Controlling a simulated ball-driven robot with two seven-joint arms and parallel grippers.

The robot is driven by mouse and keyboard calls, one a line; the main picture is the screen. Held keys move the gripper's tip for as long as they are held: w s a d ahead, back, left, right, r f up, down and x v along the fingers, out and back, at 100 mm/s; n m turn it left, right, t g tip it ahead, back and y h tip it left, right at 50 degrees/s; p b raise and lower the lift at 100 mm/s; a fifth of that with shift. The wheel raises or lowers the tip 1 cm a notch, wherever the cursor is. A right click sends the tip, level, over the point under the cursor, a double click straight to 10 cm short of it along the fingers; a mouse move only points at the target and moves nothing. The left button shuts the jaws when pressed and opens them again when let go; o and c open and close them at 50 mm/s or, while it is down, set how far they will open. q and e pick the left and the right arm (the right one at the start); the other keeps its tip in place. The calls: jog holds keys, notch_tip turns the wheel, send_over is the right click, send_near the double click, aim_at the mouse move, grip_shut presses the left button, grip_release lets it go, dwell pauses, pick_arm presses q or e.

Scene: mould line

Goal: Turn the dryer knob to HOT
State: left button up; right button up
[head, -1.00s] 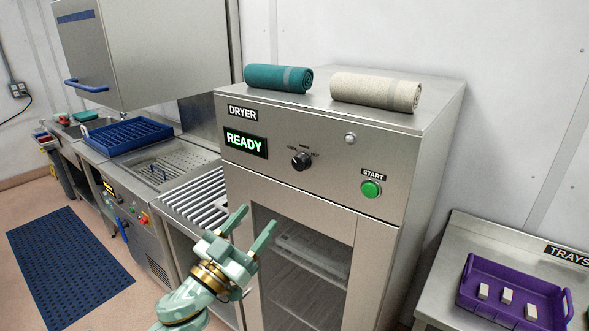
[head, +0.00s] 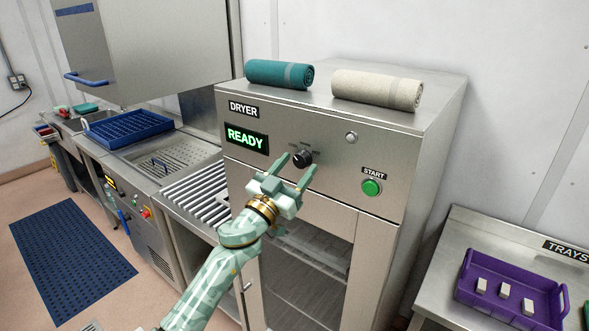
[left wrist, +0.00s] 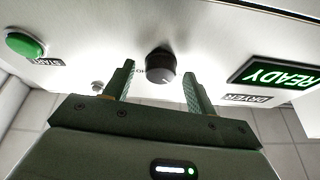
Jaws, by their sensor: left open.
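The dryer (head: 330,135) is a steel cabinet with a lit green READY display (head: 246,139). Its black round knob (head: 302,158) is on the front panel, right of the display. My left gripper (head: 297,167) is open and empty, just in front of the knob, with fingertips pointing at the panel. In the left wrist view the knob (left wrist: 160,66) shows beyond and between the two open fingers, apparently untouched. A pale mark shows on the knob's face, but the labels around it are too small to read, so I cannot tell its setting. My right gripper is not in view.
The green START button (head: 371,187) is right of the knob, with a small round lamp (head: 351,137) above. A teal rolled towel (head: 279,73) and a cream one (head: 377,89) lie on the dryer. A purple tray (head: 511,299) sits on the table at right.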

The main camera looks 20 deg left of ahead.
pick_arm(q)
jog(key=c, duration=1)
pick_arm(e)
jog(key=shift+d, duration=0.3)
